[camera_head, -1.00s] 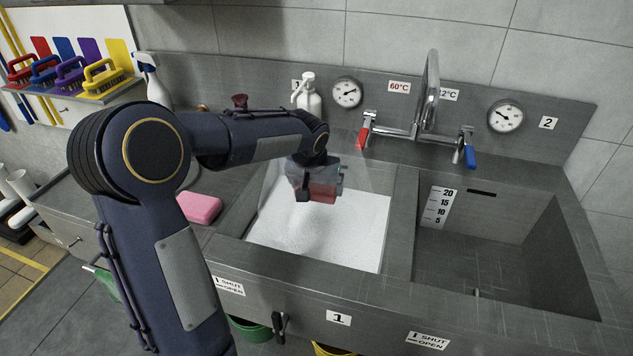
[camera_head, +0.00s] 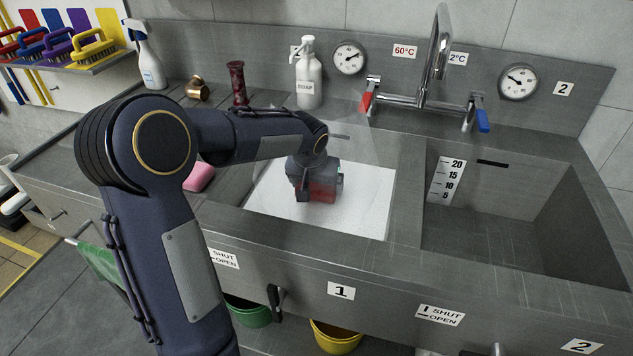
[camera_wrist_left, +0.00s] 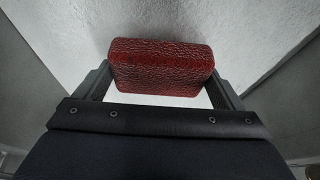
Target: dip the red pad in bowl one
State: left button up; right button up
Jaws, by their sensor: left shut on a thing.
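Bowl one is the left basin (camera_head: 255,203) of the steel sink, marked with a "1" label on its front. White foam or suds (camera_head: 365,215) fill it. My left gripper (camera_head: 316,193) is over the middle of this basin, pointing down, shut on the red pad. The red pad (camera_head: 322,190) is at or just above the white surface; I cannot tell if it touches. In the left wrist view the textured dark red pad (camera_wrist_left: 162,66) sits between the two fingers, with white beyond it. My right gripper is not in view.
The empty right basin (camera_head: 480,225) has a level scale. A tap (camera_head: 425,105) with red and blue handles stands behind. A soap bottle (camera_head: 308,82), a dark red flask-like item (camera_head: 238,84) and a pink sponge (camera_head: 199,177) are around the left basin.

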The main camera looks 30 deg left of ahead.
pick_arm(q)
jog(key=shift+f+b, duration=4.25)
jog(key=shift+f, duration=1.15)
notch_tip(320, 180, up, 27)
jog(key=p, duration=2)
jog(key=shift+p, duration=0.35)
